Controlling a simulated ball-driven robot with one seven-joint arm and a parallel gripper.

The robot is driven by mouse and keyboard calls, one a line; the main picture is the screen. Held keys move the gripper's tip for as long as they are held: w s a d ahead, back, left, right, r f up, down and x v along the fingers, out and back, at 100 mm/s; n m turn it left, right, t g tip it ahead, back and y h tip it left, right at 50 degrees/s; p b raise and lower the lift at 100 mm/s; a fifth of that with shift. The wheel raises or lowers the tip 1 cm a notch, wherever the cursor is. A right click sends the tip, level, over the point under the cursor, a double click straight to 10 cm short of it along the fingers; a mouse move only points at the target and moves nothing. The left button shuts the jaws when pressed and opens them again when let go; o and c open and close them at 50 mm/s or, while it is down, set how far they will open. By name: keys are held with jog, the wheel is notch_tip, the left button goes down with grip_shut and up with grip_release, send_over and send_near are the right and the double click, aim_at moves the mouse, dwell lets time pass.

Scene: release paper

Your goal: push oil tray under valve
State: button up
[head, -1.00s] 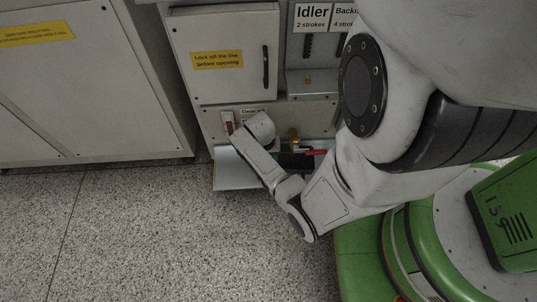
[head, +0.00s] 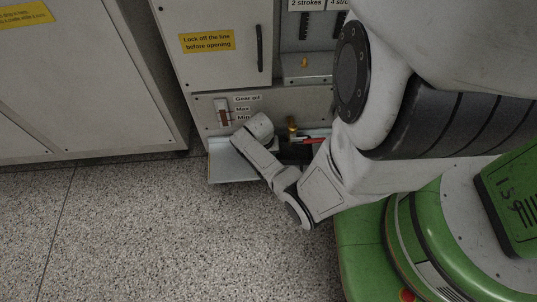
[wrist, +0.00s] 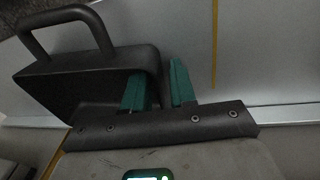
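The oil tray appears to be the dark grey pan with a loop handle (wrist: 85,68) at the left of the wrist view. In the head view a dark shape (head: 296,155), perhaps the same tray, shows partly behind my arm below a brass valve (head: 292,126). A red lever (head: 314,140) is beside the valve. My gripper (wrist: 160,72) has two green fingers standing apart, right at the tray's corner. The left finger overlaps the tray; the right one is just beyond its edge. Contact is not clear. The fingers are hidden in the head view.
A pale metal ledge (head: 228,168) projects low from the machine cabinet (head: 215,65), left of my forearm. A "Gear oil" gauge (head: 222,113) is above it. Another large cabinet (head: 85,85) stands at left. Speckled floor (head: 150,235) in front is clear.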

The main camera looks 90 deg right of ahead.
grip_shut()
jog(key=shift+a, duration=0.1)
dwell(0.3)
jog(key=shift+w+a+p, duration=0.1)
jog(key=shift+a+p, duration=0.2)
jog(key=shift+a, duration=0.25)
jog(key=shift+o, duration=1.2)
grip_release()
notch_tip(320, 180, up, 11)
jog(key=w+a+p, duration=0.1)
jog(key=p, duration=0.5)
jog(key=shift+w+f, duration=0.2)
jog(key=shift+w, duration=0.05)
